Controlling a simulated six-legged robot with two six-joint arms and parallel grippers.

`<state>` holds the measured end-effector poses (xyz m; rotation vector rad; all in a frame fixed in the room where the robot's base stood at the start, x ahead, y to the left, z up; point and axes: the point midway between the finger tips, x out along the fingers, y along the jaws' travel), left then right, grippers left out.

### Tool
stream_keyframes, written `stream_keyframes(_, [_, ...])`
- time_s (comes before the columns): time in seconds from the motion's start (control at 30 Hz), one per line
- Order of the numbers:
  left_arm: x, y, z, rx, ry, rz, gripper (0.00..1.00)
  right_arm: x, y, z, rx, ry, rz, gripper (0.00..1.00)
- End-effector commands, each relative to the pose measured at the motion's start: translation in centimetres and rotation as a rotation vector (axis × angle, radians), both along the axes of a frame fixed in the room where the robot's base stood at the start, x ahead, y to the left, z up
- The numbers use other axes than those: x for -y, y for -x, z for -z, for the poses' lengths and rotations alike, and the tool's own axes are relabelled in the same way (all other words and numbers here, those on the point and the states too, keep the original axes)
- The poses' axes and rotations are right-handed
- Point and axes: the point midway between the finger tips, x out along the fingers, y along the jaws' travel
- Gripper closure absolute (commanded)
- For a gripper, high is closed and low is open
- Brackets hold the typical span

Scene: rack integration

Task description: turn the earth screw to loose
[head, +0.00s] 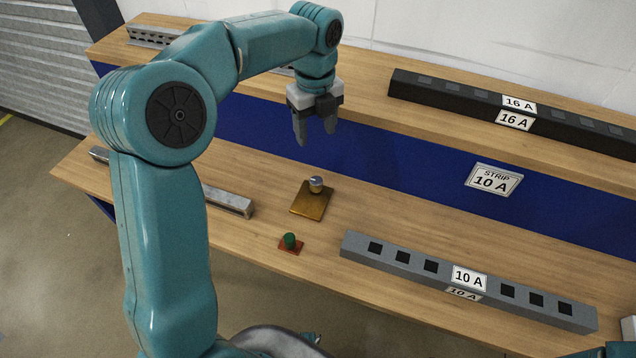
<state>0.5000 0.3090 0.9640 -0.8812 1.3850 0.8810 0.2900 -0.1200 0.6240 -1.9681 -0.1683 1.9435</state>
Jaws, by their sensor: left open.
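A silver round-headed screw (316,184) stands upright on a square brass plate (310,203) on the lower wooden shelf. It looks like the earth screw, though no label on it shows. My left gripper (315,135) is open and empty, with its fingers pointing down. In the picture it is above the screw and clearly apart from it. The screw's slot or mark is too small to make out. My right gripper does not show; only a bit of teal is at the bottom right corner.
A green knob on a red plate (289,248) sits in front of the brass plate. A grey 10 A strip (400,259) lies to the right, and a metal rail (229,200) to the left, partly behind my arm. A black 16 A strip (450,97) lies on the upper shelf.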

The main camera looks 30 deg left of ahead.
Motion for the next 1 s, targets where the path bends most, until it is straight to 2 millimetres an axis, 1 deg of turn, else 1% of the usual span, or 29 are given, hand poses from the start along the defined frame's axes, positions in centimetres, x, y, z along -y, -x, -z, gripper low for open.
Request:
stream_keyframes(0.03, [0.0, 0.0, 0.6, 0.000, 0.000, 0.000, 0.41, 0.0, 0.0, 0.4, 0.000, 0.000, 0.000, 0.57])
stream_keyframes(0.17, [0.0, 0.1, 2.1, -0.002, 0.000, 0.000, 0.41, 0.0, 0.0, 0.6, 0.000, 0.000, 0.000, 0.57])
stream_keyframes(0.27, [0.0, 0.1, 4.3, -0.004, -0.001, 0.000, 0.41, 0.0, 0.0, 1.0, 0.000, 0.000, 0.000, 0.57])
stream_keyframes(0.5, [0.1, -0.1, 10.1, -0.004, 0.000, 0.000, 0.41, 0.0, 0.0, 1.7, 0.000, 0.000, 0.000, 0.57])
stream_keyframes(0.6, [0.1, -0.2, 12.3, -0.004, 0.000, 0.000, 0.41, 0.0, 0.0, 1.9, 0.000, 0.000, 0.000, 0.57])
stream_keyframes(0.7, [0.1, -0.2, 14.1, -0.003, 0.001, -0.001, 0.41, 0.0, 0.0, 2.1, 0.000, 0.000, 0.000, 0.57])
stream_keyframes(0.83, [0.1, -0.3, 15.6, -0.001, 0.000, -0.001, 0.41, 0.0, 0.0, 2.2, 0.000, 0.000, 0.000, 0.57])
stream_keyframes(1.0, [0.1, -0.3, 16.4, 0.000, 0.000, 0.000, 0.41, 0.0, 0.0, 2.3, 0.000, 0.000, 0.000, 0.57])
